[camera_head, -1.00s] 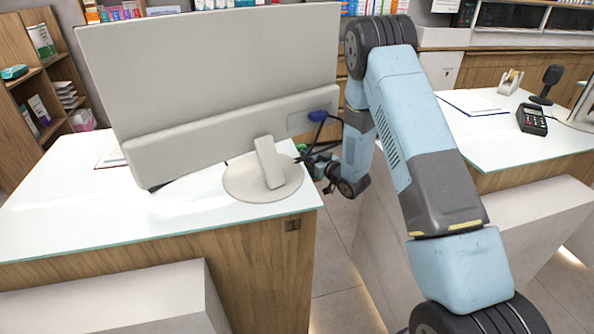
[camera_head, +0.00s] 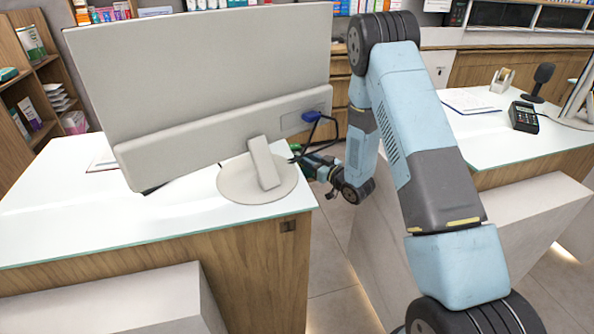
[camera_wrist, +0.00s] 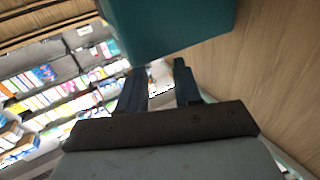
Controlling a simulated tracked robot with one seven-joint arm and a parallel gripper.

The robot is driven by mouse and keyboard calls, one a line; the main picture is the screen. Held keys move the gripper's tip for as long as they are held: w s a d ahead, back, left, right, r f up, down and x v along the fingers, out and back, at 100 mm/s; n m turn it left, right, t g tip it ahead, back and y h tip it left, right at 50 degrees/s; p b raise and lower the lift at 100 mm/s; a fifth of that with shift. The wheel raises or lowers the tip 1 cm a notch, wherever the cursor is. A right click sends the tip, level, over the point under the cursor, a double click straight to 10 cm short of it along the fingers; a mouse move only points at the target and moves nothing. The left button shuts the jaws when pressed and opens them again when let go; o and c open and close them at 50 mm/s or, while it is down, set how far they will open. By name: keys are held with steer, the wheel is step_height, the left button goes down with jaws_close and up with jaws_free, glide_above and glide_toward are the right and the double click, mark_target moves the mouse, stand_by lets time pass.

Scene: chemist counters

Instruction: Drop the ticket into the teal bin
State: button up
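The teal bin (camera_wrist: 170,22) fills the top middle of the wrist view, close to my fingertips and in front of a wooden panel. My gripper (camera_wrist: 157,70) shows there with two dark fingers standing apart, just below the bin's edge. A small pale patch shows between the fingers; I cannot tell whether it is the ticket or background. I cannot make out the ticket elsewhere.
A large monitor (camera_head: 205,85) on a round stand (camera_head: 235,182) occupies the white counter (camera_head: 150,225). A second counter (camera_head: 500,145) on the right holds a card terminal (camera_head: 524,117) and a tape dispenser (camera_head: 502,80). A floor gap (camera_head: 325,235) lies between the counters.

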steer(key=v, duration=1)
steer(key=shift+s, duration=0.1)
steer(key=w+d+r+m+h, duration=0.1)
steer(key=w+d+r+h, duration=0.15)
steer(key=r, duration=0.35)
steer(key=w+d+r+h, duration=0.1)
steer(key=d+r+h, duration=0.15)
steer(key=r, duration=0.25)
steer(key=s+d+r+m+g+h, duration=0.1)
steer(key=s+d+r+m+h, duration=0.35)
steer(key=r, duration=0.75)
steer(key=s+r+m+g+h, duration=0.1)
steer(key=s+r+g, duration=0.1)
steer(key=s, duration=0.9)
steer(key=s+d+r+m+g, duration=0.1)
steer(key=s+r, duration=0.4)
steer(key=s, duration=0.6)
steer(key=s+d+r+m+g+h, duration=0.1)
steer(key=s+r+g, duration=0.2)
steer(key=s, duration=0.8)
steer(key=shift+g+h, duration=0.3)
steer(key=shift+h, duration=0.05)
